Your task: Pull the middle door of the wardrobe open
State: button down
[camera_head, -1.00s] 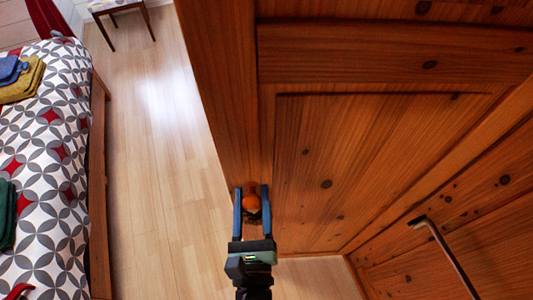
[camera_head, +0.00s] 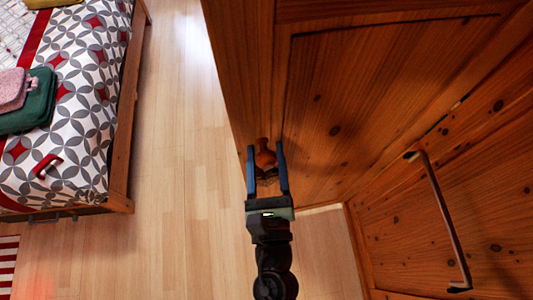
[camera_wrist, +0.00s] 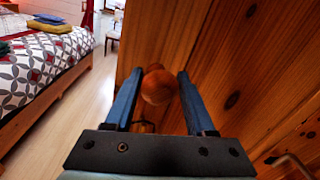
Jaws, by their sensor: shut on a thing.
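The wardrobe door (camera_head: 345,115) is a brown, knotty wood panel that stands swung out from the wardrobe. Its round wooden knob (camera_head: 264,155) is near the door's free edge. My gripper (camera_head: 265,148) has its two blue fingers on either side of the knob and is shut on it. The wrist view also shows the knob (camera_wrist: 157,86) between the fingers, with the door face to the right. The wardrobe body (camera_head: 425,235) is at the lower right, and floor shows in the gap below the door.
A dark bar (camera_head: 445,220) runs across the wood at the right. A bed (camera_head: 85,130) with a patterned cover and folded cloths (camera_head: 30,100) stands at the left. Bare wooden floor (camera_head: 175,200) lies between bed and door. A striped rug (camera_head: 8,265) is at the lower left.

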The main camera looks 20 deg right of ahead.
jog(key=shift+c, duration=1.5)
grip_release()
jog(key=b+v, duration=0.3)
jog(key=v, duration=1)
